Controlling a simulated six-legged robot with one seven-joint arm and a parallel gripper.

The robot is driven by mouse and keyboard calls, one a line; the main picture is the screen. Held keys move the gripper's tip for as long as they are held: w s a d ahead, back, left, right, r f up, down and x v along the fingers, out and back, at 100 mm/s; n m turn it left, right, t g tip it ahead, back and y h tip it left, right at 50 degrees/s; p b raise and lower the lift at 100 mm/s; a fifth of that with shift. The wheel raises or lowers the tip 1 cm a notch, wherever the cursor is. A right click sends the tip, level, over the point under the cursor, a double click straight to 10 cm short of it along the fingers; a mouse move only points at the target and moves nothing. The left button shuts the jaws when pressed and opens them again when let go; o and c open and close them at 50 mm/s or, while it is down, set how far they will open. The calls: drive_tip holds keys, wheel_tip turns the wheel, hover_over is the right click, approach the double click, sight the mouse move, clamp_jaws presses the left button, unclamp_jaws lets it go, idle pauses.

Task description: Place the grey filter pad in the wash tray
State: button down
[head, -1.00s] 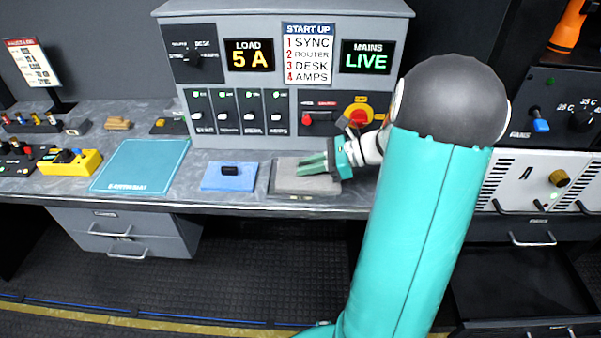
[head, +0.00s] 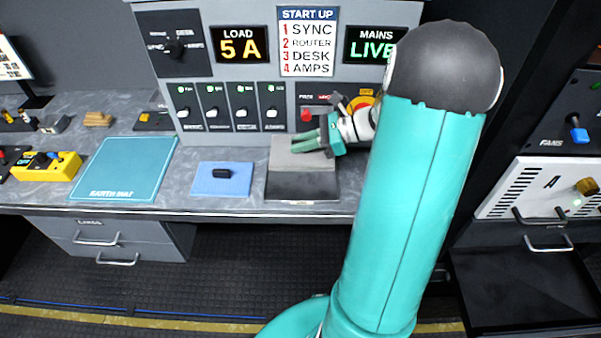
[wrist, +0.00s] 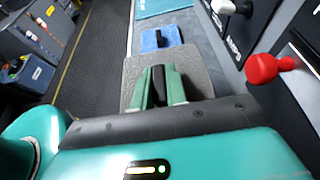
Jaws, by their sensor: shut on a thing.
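The grey filter pad (head: 285,158) is a flat, square, rough-looking slab at the counter's middle, below the switch panel. My gripper (head: 304,145) is over it, with its teal fingers shut on the pad's dark handle (wrist: 159,86). In the wrist view the pad (wrist: 195,65) spreads out beyond the fingers. In the head view a dark shallow tray (head: 302,187) shows just in front of the pad, with the pad covering its back part. Its label is too small to read, so I cannot tell whether it is the wash tray. The pad's height above it is unclear.
A blue pad with a black handle (head: 236,186) lies to the left, then a teal earth mat (head: 122,170) and a yellow box (head: 35,172). The switch panel (head: 235,145) stands close behind. A red knob (wrist: 262,69) juts out at the wrist view's right. A dark open drawer (head: 525,290) is lower right.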

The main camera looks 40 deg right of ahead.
hover_over(302, 180)
wheel_tip(302, 180, down, 5)
drive_tip(key=shift+f, duration=0.2)
drive_tip(key=shift+s+f, duration=0.15)
drive_tip(key=shift+f, duration=1.85)
drive_tip(key=shift+f, duration=0.1)
drive_tip(key=c, duration=1.4)
unclamp_jaws()
